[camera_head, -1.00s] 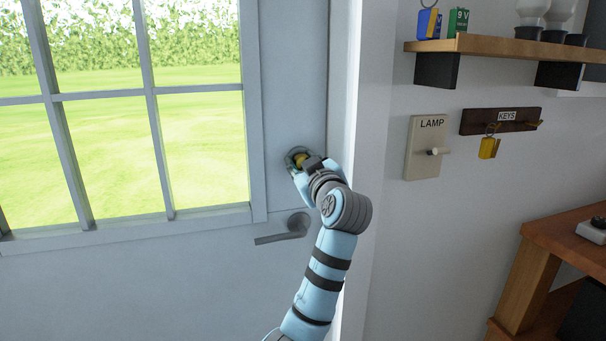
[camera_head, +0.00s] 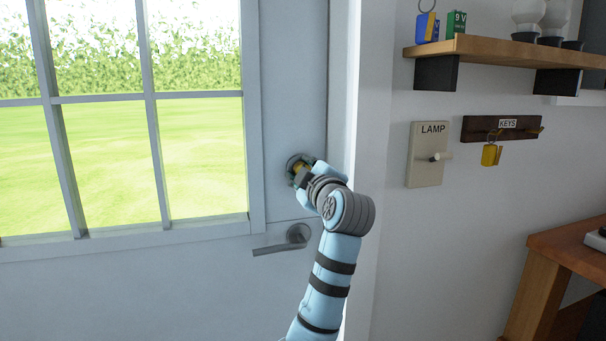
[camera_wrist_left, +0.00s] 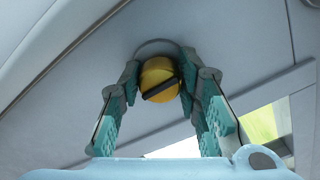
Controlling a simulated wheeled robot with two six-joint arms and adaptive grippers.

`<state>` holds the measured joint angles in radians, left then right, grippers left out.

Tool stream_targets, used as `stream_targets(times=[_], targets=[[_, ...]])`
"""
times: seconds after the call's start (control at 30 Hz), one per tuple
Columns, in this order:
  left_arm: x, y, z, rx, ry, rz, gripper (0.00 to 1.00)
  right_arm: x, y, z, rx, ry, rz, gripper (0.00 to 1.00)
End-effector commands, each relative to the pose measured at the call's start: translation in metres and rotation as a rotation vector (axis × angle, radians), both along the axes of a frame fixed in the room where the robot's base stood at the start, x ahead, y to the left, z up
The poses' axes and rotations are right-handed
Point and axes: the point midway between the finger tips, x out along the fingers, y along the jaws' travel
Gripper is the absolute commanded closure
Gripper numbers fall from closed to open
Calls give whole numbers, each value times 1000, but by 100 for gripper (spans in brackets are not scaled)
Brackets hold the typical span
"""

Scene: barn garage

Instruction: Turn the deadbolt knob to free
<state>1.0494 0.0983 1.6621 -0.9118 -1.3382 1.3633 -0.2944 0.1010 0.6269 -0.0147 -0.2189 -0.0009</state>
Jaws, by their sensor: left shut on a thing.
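The deadbolt knob (camera_head: 299,166) is a yellow round knob on a grey round plate, on the door above the lever handle. In the left wrist view the knob (camera_wrist_left: 159,80) shows a dark bar across its face, slightly tilted with its right end higher. My left gripper (camera_head: 303,172) is at the knob, its fingers on either side of it. In the left wrist view the gripper's (camera_wrist_left: 159,84) teal fingers are closed on the knob's sides. In the head view the gripper hides part of the knob. My right gripper is not in view.
The pale door (camera_head: 180,275) has a large paned window and a grey lever handle (camera_head: 285,241) below the knob.

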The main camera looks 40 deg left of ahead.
Motion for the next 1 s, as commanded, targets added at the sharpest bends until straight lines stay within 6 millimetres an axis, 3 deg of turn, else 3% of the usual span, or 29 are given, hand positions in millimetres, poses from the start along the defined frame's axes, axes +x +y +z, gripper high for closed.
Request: stream_targets(times=[0.33,0.37,0.47,0.8,1.0], targets=[[1,0,-1,-3,0,-2,97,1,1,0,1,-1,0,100],[0,0,-1,-2,-1,-3,65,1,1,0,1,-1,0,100],[0,0,0,-1,0,-2,49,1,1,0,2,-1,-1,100],[-1,-3,0,-1,0,-2,49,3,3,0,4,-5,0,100],[-22,-36,0,-3,-4,-7,49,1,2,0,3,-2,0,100]])
